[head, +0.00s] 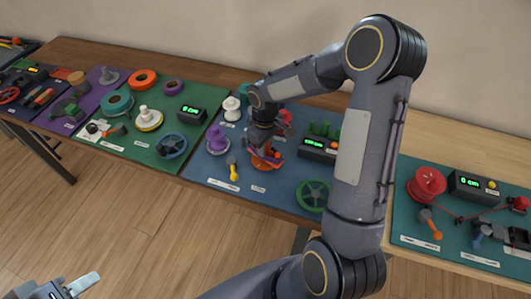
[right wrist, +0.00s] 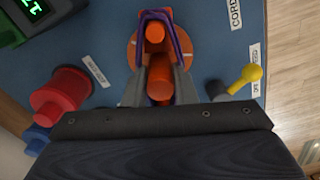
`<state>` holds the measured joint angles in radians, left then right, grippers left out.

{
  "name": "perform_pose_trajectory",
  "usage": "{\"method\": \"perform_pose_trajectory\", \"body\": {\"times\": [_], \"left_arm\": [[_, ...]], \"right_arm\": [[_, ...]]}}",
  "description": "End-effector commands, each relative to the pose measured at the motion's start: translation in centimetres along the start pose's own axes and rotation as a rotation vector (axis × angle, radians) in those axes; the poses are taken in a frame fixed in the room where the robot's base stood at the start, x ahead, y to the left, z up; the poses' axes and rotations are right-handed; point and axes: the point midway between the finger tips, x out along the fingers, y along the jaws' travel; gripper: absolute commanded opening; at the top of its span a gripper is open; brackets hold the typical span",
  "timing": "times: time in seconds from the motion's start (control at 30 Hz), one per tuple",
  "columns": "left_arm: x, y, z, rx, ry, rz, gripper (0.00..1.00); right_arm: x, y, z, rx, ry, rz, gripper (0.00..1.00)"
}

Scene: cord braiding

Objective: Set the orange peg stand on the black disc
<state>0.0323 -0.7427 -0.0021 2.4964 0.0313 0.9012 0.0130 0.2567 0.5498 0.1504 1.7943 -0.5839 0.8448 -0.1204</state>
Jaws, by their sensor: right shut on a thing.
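The orange peg stand (head: 265,163) is on or just above the blue mat, under my right gripper (head: 263,148). In the right wrist view the stand shows an orange round base (right wrist: 188,40) and upright orange pegs (right wrist: 160,80). My right gripper (right wrist: 157,45) is shut on the stand, with its fingers on either side. I cannot tell whether the base touches the mat. I cannot make out the black disc. My left gripper (head: 88,281) is low at the left, away from the table, and I cannot tell its opening.
A purple spool (head: 217,140) and a yellow-ended piece (head: 233,172) lie left of my right gripper. A green wheel (head: 312,195) and a box with a green display (head: 318,147) are to its right. A red spool (right wrist: 62,95) is close by in the wrist view.

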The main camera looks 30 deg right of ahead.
Motion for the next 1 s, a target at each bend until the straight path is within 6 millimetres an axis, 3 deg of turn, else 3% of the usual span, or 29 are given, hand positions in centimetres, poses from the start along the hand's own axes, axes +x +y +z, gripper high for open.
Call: {"method": "perform_pose_trajectory", "body": {"times": [0.63,1.0], "left_arm": [[-3.3,1.5,-1.7,0.000,0.000,0.000,0.36],[-3.5,1.6,-1.8,0.000,0.000,0.000,0.36]], "right_arm": [[-5.6,0.0,0.0,0.000,0.001,0.001,0.00],[-6.0,0.0,0.0,0.000,0.000,0.000,0.00]]}}
